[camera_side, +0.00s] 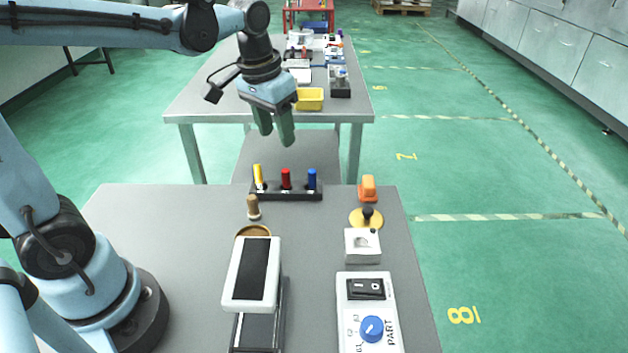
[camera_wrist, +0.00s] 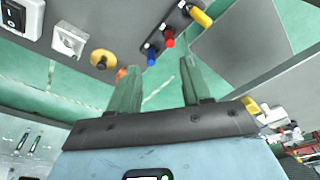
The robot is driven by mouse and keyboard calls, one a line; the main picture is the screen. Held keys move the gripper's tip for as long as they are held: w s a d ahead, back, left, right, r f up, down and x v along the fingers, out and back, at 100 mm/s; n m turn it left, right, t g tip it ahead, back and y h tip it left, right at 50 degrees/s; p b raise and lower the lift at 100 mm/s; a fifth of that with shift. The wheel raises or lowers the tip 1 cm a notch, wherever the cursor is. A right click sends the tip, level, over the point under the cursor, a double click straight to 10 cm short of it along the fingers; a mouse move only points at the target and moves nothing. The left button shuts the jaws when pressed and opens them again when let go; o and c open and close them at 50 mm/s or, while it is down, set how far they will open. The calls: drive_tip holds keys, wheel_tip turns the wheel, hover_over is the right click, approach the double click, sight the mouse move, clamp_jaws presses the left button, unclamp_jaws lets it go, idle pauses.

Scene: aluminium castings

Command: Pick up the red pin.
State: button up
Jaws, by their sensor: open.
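The red pin (camera_side: 286,179) stands upright in a dark holder (camera_side: 287,196) at the far edge of the near table. It is between a yellow pin (camera_side: 258,176) on its left and a blue pin (camera_side: 311,179) on its right. My gripper (camera_side: 281,141) is open and empty, above the holder in the side view and apart from the pins. In the wrist view, the red pin (camera_wrist: 168,41) shows beyond the open fingers of my gripper (camera_wrist: 152,75), with the blue pin (camera_wrist: 151,59) and yellow pin (camera_wrist: 200,17) beside it.
The near table (camera_side: 150,215) also bears a brown peg (camera_side: 253,207), an orange block (camera_side: 367,188), a yellow disc with a black knob (camera_side: 366,217), a white block (camera_side: 361,245), a switch panel (camera_side: 369,310) and a white-framed device (camera_side: 251,273). A second table with a yellow bin (camera_side: 309,99) stands behind.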

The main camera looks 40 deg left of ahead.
sight(285, 170)
drive_tip(key=w+f, duration=0.1)
drive_tip(key=f, duration=0.1)
drive_tip(key=w+a+f+g, duration=0.1)
drive_tip(key=f, duration=0.2)
drive_tip(key=w+f+g, duration=0.1)
drive_tip(key=f, duration=0.2)
drive_tip(key=shift+a, duration=0.25)
drive_tip(key=shift+w+a+f, duration=0.1)
drive_tip(key=shift+a+f, duration=0.05)
drive_tip(key=shift+f, duration=1.2)
drive_tip(key=shift+a+f, duration=0.1)
drive_tip(key=shift+f, duration=1.2)
clamp_jaws()
